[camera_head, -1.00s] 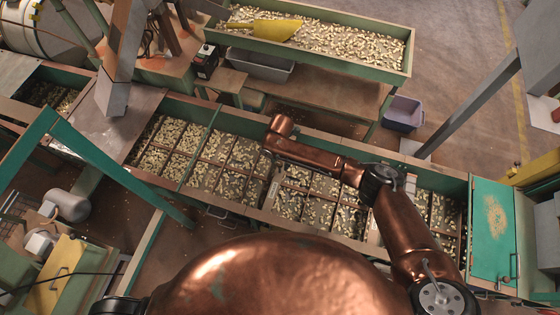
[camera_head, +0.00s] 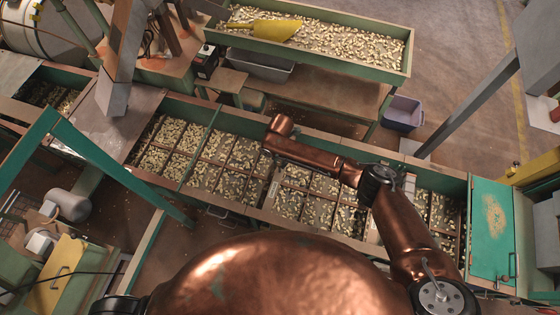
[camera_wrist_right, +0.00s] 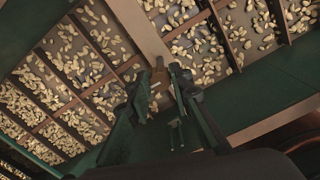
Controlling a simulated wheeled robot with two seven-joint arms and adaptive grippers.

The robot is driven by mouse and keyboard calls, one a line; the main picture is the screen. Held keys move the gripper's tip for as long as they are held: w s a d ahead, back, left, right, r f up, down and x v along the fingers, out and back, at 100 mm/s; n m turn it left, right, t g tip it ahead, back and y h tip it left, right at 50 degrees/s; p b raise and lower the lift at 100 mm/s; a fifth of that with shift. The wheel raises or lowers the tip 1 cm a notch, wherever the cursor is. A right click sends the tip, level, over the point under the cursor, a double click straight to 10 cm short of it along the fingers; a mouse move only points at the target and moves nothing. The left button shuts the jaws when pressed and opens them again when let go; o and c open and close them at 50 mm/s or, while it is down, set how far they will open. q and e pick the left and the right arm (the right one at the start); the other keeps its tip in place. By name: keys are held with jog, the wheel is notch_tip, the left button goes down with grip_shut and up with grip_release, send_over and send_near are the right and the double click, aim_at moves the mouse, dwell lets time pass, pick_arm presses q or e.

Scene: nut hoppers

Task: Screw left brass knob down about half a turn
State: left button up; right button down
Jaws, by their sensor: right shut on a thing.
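In the right wrist view my right gripper (camera_wrist_right: 158,88) has its two dark fingers shut on a small brownish brass knob (camera_wrist_right: 158,72). The knob sits at the near end of a broad tan divider of the nut hopper, by the hopper's front edge. The fingers hide much of the knob, so its turn angle cannot be told. In the head view my copper right arm reaches over the hopper, and I cannot make out the fingers or the knob there. My left gripper is in neither view.
The long hopper (camera_head: 180,187) has several compartments of nuts. A green lid (camera_head: 493,228) stands at its right end. Behind are a green-rimmed nut trough (camera_head: 310,61) with a yellow scoop (camera_head: 270,29) and a grey-purple bin (camera_head: 403,113). A green beam (camera_head: 105,165) crosses at left.

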jog(key=m+p, duration=0.2)
jog(key=m, duration=0.1)
jog(key=shift+r+m+p, duration=0.15)
jog(key=shift+m+p, duration=0.2)
jog(key=shift+m, duration=0.05)
jog(key=m+p, duration=0.2)
jog(key=m, duration=0.1)
jog(key=shift+s+m, duration=0.1)
jog(key=shift+m, duration=0.2)
jog(key=m+p, duration=0.2)
jog(key=m, duration=0.2)
jog(key=shift+m, duration=0.3)
jog(key=m+p, duration=0.1)
jog(key=m, duration=0.3)
jog(key=m+p, duration=0.1)
jog(key=m, duration=0.4)
jog(key=shift+s, duration=0.1)
jog(key=m+p, duration=0.1)
jog(key=m, duration=0.8)
jog(key=shift+m, duration=0.4)
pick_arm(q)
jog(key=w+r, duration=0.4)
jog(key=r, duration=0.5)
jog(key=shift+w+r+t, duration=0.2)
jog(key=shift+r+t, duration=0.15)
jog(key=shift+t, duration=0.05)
pick_arm(e)
jog(key=m, duration=0.4)
jog(key=shift+m, duration=0.3)
